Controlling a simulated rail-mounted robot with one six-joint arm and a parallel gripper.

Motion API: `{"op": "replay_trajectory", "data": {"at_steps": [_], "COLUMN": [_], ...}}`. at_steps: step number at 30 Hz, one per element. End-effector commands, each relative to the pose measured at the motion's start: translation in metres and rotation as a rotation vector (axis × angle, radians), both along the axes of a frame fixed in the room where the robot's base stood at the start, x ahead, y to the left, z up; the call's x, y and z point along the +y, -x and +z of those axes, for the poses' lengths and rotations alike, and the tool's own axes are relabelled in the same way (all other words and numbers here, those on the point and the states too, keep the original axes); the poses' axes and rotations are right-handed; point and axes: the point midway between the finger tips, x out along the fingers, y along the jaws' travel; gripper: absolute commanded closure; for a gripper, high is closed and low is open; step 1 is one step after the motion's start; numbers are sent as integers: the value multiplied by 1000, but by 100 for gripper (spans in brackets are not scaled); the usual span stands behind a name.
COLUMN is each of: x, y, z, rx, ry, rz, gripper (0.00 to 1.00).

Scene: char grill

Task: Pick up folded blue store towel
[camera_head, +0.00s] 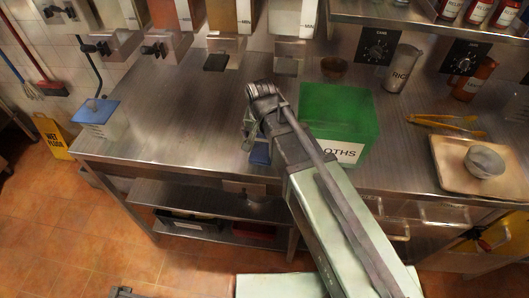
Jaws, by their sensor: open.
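A small flat blue patch, which looks like the folded blue towel (260,154), lies near the front edge of the steel counter. My arm covers its right side. My gripper (249,137) is just above and behind it in the picture, pointing down. The jaws are open. Whether they touch the towel I cannot tell. A green bin (345,108) with a label ending in "OTHS" stands right of my arm, which hides part of its label.
A blue-topped container (97,112) stands at the counter's left corner. Dispensers (293,22) hang behind. The counter's left middle is clear.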

Motion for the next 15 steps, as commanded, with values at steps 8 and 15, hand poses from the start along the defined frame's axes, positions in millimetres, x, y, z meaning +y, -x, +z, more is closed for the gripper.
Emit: {"op": "replay_trajectory", "data": {"at_steps": [8, 15], "x": [1, 1], "y": [-4, -6], "z": [-37, -50], "rx": [0, 0], "ry": [0, 0], "rz": [0, 0], "gripper": [0, 0]}}
